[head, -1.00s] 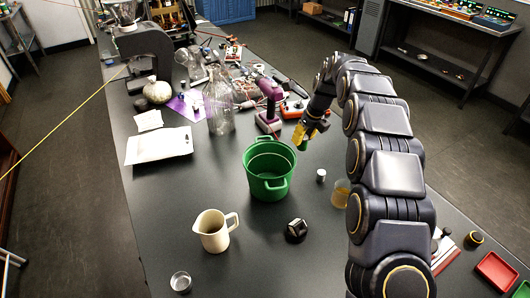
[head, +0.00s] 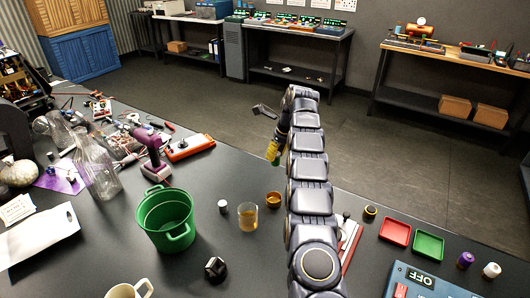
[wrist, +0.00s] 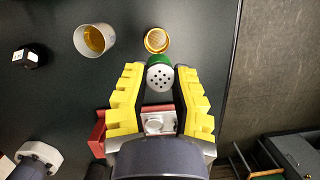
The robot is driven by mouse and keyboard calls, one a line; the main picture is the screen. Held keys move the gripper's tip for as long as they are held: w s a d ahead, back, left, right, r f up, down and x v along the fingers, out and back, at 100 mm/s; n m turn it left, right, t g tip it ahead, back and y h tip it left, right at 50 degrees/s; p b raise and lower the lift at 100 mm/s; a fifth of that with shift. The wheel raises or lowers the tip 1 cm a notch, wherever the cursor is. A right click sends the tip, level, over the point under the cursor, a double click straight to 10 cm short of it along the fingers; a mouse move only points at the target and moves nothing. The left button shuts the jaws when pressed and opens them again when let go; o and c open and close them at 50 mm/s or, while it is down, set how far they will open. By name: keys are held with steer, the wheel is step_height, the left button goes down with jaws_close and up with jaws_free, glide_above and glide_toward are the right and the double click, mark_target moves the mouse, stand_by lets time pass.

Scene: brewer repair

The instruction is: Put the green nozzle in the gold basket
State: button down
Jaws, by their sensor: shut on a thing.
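My gripper (head: 274,152) with yellow fingers is shut on the green nozzle, up in the air above the right part of the table. In the wrist view the nozzle (wrist: 159,74) sits between the fingertips (wrist: 158,85), with its pale perforated face toward the camera and a green rim at the top. The gold basket (head: 273,199) is a small round gold cup on the dark table, right of a glass of amber liquid (head: 247,217). In the wrist view the basket (wrist: 156,40) shows just beyond the nozzle, apart from it.
A green pot (head: 166,220) and a small white cylinder (head: 222,206) stand left of the glass. A black knob-like piece (head: 215,268) lies in front. A red tray (head: 394,231) and a green tray (head: 428,244) lie to the right. The table's far edge is close behind the basket.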

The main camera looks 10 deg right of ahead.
glide_toward(271, 200)
steer(key=shift+x, duration=2.6)
steer(key=c, duration=0.9)
jaws_free()
steer(key=shift+r, duration=0.1)
step_height(271, 200, up, 7)
steer(key=shift+f, duration=0.1)
